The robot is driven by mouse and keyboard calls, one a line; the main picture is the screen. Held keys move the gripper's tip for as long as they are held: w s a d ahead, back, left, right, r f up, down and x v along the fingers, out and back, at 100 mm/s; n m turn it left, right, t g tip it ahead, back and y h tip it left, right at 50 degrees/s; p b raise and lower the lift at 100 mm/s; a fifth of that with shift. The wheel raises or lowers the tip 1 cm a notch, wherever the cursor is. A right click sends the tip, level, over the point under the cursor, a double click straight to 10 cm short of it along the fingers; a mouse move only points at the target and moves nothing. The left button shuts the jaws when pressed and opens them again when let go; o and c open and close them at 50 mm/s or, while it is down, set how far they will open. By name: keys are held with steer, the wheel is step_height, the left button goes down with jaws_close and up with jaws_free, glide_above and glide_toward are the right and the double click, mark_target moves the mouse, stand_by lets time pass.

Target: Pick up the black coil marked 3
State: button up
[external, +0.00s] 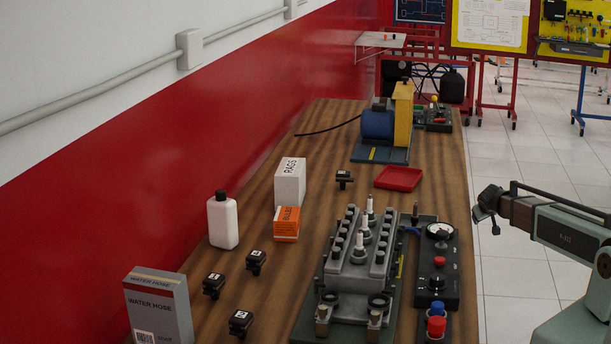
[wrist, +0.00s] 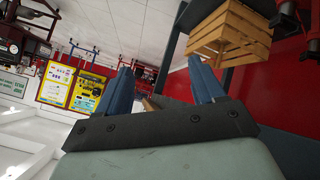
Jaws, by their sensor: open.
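Several small black coils with white labels are on the wooden table in the external view. One (external: 255,262) is near the orange box, one (external: 213,285) is left of it, one (external: 240,322) is nearest the camera, and one (external: 344,179) is farther back, right of the rags box. The labels are too small to read surely, so I cannot tell which is marked 3. My gripper (external: 485,212) is off the table's right side, well away from the coils. In the wrist view, its blue fingers (wrist: 165,88) are apart with nothing between them. No coil shows there.
The engine block (external: 345,285) with spark plugs stands at the front, beside a black control panel (external: 437,265). A white bottle (external: 222,220), rags box (external: 290,182), orange box (external: 286,224) and water hose box (external: 160,308) stand near the coils. A red tray (external: 398,179) lies behind.

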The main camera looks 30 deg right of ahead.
steer(key=w+d+r+n+t+h, duration=0.1)
steer(key=w+d+r+t, duration=0.15)
steer(key=w+r, duration=0.6)
steer(key=w+d+r+n+t+h, duration=0.1)
steer(key=w+d+r, duration=0.3)
steer(key=r, duration=0.7)
steer(key=w+a+g+y, duration=0.1)
steer(key=w+a, duration=0.1)
steer(key=a, duration=0.2)
steer(key=w+a+n+g+y, duration=0.1)
steer(key=w+a, duration=0.2)
steer(key=a, duration=0.2)
steer(key=w+a+r+n+g+y, duration=0.1)
steer(key=w+a, duration=0.2)
steer(key=a, duration=0.1)
steer(key=shift+w+a, duration=0.15)
steer(key=shift+a, duration=0.15)
steer(key=w+a+r+n+g+y, duration=0.1)
steer(key=w+a+n+g+y, duration=0.15)
steer(key=a, duration=0.75)
step_height(320, 180, up, 7)
steer(key=n+g+y, duration=0.4)
steer(key=n+g, duration=0.1)
steer(key=n, duration=0.1)
glide_above(345, 172)
step_height(345, 172, down, 14)
steer(key=shift+s+a+r, duration=0.1)
steer(key=shift+s+r, duration=0.05)
steer(key=shift+r, duration=0.1)
